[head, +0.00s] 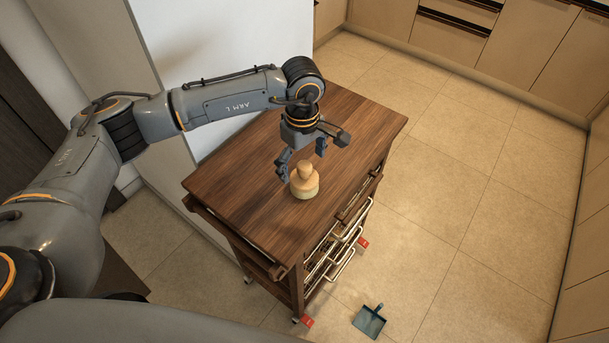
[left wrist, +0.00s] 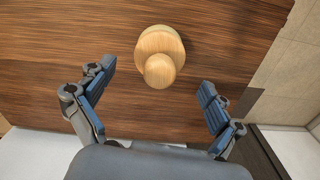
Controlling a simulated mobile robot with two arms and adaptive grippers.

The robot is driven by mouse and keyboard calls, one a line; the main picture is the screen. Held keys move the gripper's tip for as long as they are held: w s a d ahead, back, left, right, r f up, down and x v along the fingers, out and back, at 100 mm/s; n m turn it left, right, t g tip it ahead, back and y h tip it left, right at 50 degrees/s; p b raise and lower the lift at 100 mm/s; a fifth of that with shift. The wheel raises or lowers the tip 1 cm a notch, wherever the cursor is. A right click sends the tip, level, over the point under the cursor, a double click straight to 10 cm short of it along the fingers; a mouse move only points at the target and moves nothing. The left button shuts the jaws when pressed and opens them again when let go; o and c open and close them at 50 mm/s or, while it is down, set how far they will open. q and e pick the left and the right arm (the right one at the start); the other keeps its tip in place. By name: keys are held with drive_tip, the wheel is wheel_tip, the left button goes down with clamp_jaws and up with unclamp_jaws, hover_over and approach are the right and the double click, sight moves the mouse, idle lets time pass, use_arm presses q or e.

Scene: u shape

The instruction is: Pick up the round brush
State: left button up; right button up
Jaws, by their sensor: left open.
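The round brush (head: 304,182) has a light wooden knob on a round base with pale bristles under it. It stands upright on the dark wooden top of a cart (head: 250,200). In the left wrist view the brush (left wrist: 160,58) shows from above, ahead of the two blue fingers and between their lines. My left gripper (head: 302,160) is open and empty, just above and behind the brush in the head view. It also shows in the left wrist view (left wrist: 157,105), fingers spread wide, with no visible contact with the brush. My right gripper is not in view.
The cart top is otherwise bare. Metal rails (head: 345,247) run along the cart's right side. A blue-grey dustpan (head: 369,320) lies on the tiled floor. Cabinets (head: 530,45) line the back and right, and a white wall panel (head: 215,60) stands behind the cart's left side.

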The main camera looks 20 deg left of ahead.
sight(303, 178)
use_arm(q)
drive_tip(key=shift+f, duration=0.3)
drive_tip(key=shift+f+p, duration=0.8)
drive_tip(key=shift+p, duration=0.05)
wheel_tip(303, 178, down, 3)
drive_tip(key=shift+f+p, duration=0.15)
drive_tip(key=shift+p, duration=0.35)
drive_tip(key=shift+f, duration=0.15)
drive_tip(key=c, duration=1.3)
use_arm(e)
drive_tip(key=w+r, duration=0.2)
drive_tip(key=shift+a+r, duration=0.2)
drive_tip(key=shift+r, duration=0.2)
